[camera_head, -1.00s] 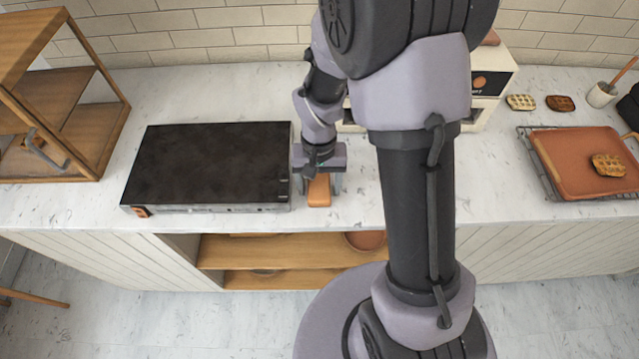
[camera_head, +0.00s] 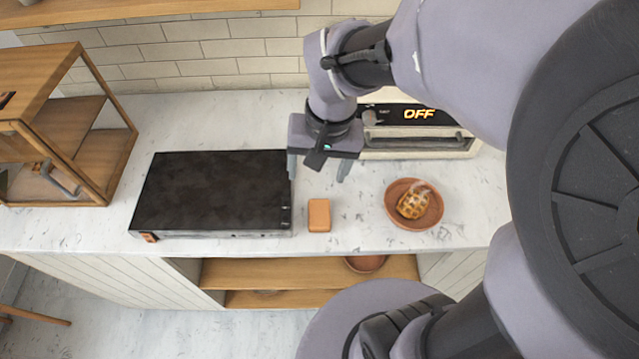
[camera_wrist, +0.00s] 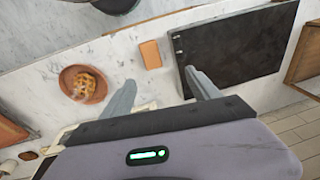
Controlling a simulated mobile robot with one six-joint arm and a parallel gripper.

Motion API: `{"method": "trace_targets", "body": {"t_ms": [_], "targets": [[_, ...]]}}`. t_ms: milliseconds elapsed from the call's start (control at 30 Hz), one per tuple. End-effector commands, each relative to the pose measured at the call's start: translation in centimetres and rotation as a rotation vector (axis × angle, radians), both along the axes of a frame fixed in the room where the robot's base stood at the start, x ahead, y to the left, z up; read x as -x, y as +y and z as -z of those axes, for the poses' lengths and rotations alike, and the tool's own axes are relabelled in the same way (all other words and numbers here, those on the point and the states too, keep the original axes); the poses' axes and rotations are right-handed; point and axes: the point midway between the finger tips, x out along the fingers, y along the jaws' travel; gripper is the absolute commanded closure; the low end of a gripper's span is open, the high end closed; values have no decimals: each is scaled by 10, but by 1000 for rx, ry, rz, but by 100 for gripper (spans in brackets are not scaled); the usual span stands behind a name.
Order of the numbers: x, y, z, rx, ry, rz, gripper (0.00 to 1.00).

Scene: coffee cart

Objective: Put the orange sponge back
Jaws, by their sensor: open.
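The orange sponge (camera_head: 319,215) lies flat on the marble counter, just right of the black griddle (camera_head: 215,190). It also shows in the wrist view (camera_wrist: 150,54), apart from my fingers. My gripper (camera_head: 318,168) is open and empty, raised above the counter and behind the sponge in the head view. In the wrist view both fingers of my gripper (camera_wrist: 160,90) are spread wide with nothing between them.
A terracotta plate (camera_head: 390,212) with a waffle (camera_head: 413,203) stands right of the sponge. A toaster oven (camera_head: 418,130) reading OFF is behind. A wooden display case (camera_head: 95,150) stands at left. An open shelf (camera_head: 300,272) is below the counter. Bare counter surrounds the sponge.

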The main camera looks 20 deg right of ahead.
Motion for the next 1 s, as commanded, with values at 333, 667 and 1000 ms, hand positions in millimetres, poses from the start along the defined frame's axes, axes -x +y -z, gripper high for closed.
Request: {"method": "trace_targets", "body": {"t_ms": [333,667,1000], "targets": [[97,26,-80,-109,-359,35,29],[99,27,-74,-113,-368,35,29],[100,27,6,-113,-368,35,29]]}}
